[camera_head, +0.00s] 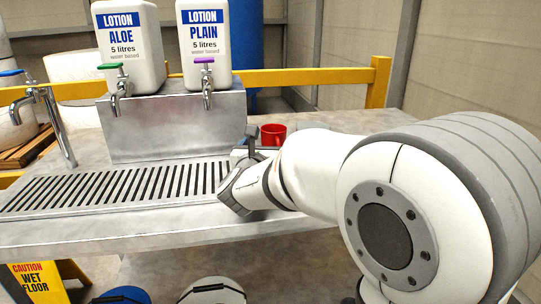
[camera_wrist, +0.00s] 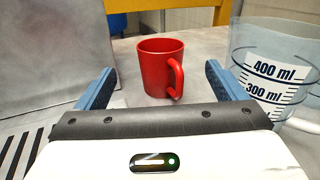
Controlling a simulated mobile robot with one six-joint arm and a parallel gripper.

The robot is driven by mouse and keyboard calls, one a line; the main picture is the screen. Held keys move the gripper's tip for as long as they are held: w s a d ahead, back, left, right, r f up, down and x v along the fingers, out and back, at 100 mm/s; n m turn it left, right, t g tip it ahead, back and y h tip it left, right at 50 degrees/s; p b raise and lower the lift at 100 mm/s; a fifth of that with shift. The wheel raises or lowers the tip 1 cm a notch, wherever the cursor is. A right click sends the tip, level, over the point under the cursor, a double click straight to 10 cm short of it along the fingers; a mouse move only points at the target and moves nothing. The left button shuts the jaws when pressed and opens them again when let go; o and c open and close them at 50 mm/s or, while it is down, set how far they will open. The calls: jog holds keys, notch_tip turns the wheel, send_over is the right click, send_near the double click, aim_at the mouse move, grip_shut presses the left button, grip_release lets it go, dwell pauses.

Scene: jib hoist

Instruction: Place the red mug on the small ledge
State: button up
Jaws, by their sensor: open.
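The red mug (camera_head: 272,135) stands upright on the steel counter, to the right of the block under the lotion jugs; my arm partly covers it in the head view. In the wrist view the mug (camera_wrist: 155,68) is straight ahead, with its handle on the right. My gripper (camera_wrist: 157,82) is open, with one blue-padded finger on each side of the picture. The mug shows between and beyond the fingertips, and no contact is visible. In the head view my gripper (camera_head: 249,142) is largely hidden by my wrist. I cannot clearly identify the small ledge.
A clear measuring jug (camera_wrist: 272,75) stands close to the right finger. Two lotion jugs with taps (camera_head: 128,45) sit on a steel block (camera_head: 175,135) left of the mug. A slotted drain (camera_head: 110,187) and a tap (camera_head: 55,125) are further left. A yellow rail (camera_head: 300,77) runs behind.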

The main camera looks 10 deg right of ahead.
aim_at(271, 137)
jog(key=x, duration=0.3)
jog(key=f+b+x, duration=0.1)
jog(key=x, duration=0.2)
jog(key=shift+w+d+f, duration=0.15)
jog(key=shift+w+f, duration=0.05)
jog(key=shift+w, duration=0.1)
jog(key=shift+w+d+r, duration=0.1)
jog(key=shift+w+d, duration=0.1)
jog(key=shift+w, duration=0.2)
jog(key=shift+c, duration=0.5)
jog(key=c, duration=1.1)
